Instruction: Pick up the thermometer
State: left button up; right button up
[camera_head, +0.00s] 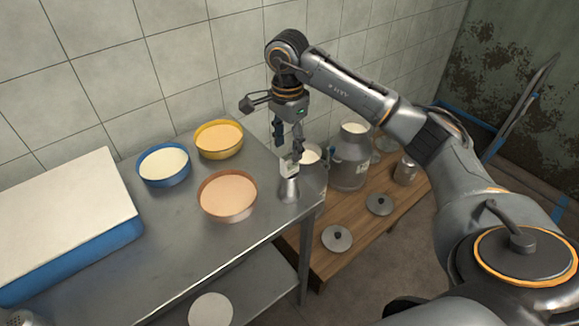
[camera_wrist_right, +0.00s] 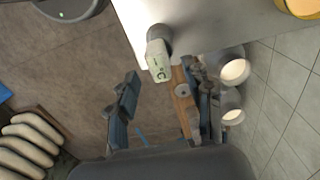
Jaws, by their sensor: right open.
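The thermometer (camera_head: 288,168) is a small pale device in a grey metal cup (camera_head: 289,190) at the right end of the metal table. In the right wrist view the thermometer (camera_wrist_right: 159,66) shows a greenish display and stands out of the cup (camera_wrist_right: 160,33). My right gripper (camera_head: 289,148) is just above the thermometer, with its fingers pointing down. It also shows in the right wrist view (camera_wrist_right: 165,103), open and empty, with the thermometer ahead of the gap between the fingers. The thermometer's lower part is hidden in the cup. My left gripper is not in view.
Blue (camera_head: 164,166), yellow (camera_head: 219,139) and copper (camera_head: 228,196) bowls stand on the metal table (camera_head: 165,250). A large white-topped blue container (camera_head: 62,222) is at left. Milk cans (camera_head: 352,158) and loose lids (camera_head: 337,238) stand on a lower wooden table (camera_head: 385,218).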

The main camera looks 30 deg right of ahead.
aim_at(290, 155)
notch_tip(290, 155, down, 6)
jog(key=shift+s+d+r+p, duration=0.15)
jog(key=shift+r+p, duration=0.1)
jog(key=shift+p, duration=0.95)
jog(key=shift+f, duration=0.3)
jog(key=shift+c, duration=0.4)
grip_shut()
